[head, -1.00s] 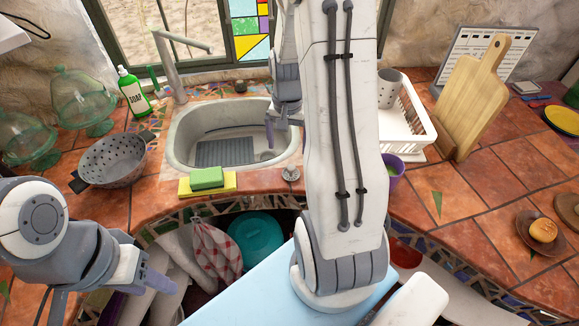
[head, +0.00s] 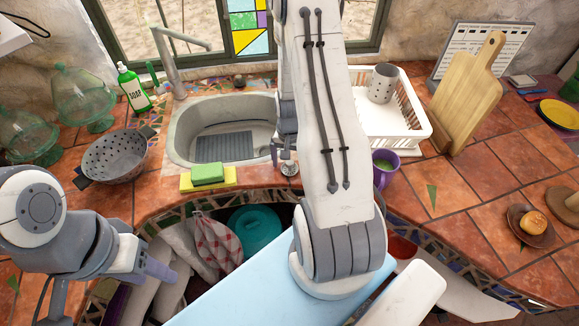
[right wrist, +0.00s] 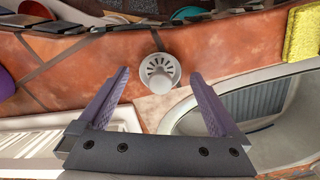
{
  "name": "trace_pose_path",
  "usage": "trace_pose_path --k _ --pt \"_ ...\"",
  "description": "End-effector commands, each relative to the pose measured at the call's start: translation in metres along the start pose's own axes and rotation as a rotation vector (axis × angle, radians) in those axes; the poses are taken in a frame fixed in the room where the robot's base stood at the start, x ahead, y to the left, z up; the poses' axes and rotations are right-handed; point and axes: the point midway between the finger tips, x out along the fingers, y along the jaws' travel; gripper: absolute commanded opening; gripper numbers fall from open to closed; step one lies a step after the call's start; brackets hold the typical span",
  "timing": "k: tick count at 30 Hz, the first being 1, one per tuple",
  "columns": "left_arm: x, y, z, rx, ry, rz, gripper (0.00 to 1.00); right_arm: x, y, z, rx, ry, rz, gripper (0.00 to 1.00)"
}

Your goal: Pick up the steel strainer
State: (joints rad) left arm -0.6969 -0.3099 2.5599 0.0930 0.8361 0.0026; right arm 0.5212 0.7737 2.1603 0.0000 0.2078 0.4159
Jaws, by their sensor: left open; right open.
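The steel strainer (head: 290,168), a small round slotted piece with a knob, sits on the tiled counter just right of the sink. In the right wrist view the strainer (right wrist: 158,73) shows between and slightly beyond the fingertips of my right gripper (right wrist: 160,76). That gripper is open and empty, with the strainer apart from both purple fingers. In the head view my right arm hides most of this gripper. My left gripper (head: 160,271) is open at the lower left, in front of the counter and far from the strainer.
The sink (head: 185,151) is left of the strainer, with a green sponge (head: 207,173) on its front ledge. A white dish rack (head: 408,135) and purple cup (head: 385,169) stand to the right. A grey colander (head: 115,157) is at the left.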

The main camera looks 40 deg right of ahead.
Motion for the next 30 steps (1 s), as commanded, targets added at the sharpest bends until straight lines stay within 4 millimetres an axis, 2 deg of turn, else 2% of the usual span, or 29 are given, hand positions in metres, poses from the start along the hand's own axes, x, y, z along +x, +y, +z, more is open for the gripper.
trace_pose_path --k 4,5,9,12,23,30 --pt "0.0 0.0 0.0 0.0 0.0 0.0 0.5 0.0 0.0 0.0 0.0 0.001 0.0 0.99" --pt "0.0 0.0 0.0 0.0 0.0 0.0 0.5 0.0 0.0 0.0 0.0 0.001 0.0 0.95" --pt "0.0 0.0 0.0 0.0 0.0 0.0 0.5 0.0 0.0 0.0 0.0 0.0 0.0 0.42" --pt "0.0 0.0 0.0 0.0 0.0 0.0 0.5 0.0 0.0 0.0 0.0 0.0 0.0 0.09" --pt "0.002 0.0 0.0 0.0 0.0 0.0 0.5 -0.004 0.0 -0.001 0.0 0.002 -0.001 0.09" --pt "0.012 -0.001 0.001 0.001 0.0 0.0 0.5 -0.03 -0.001 -0.002 0.0 0.006 -0.003 0.09"
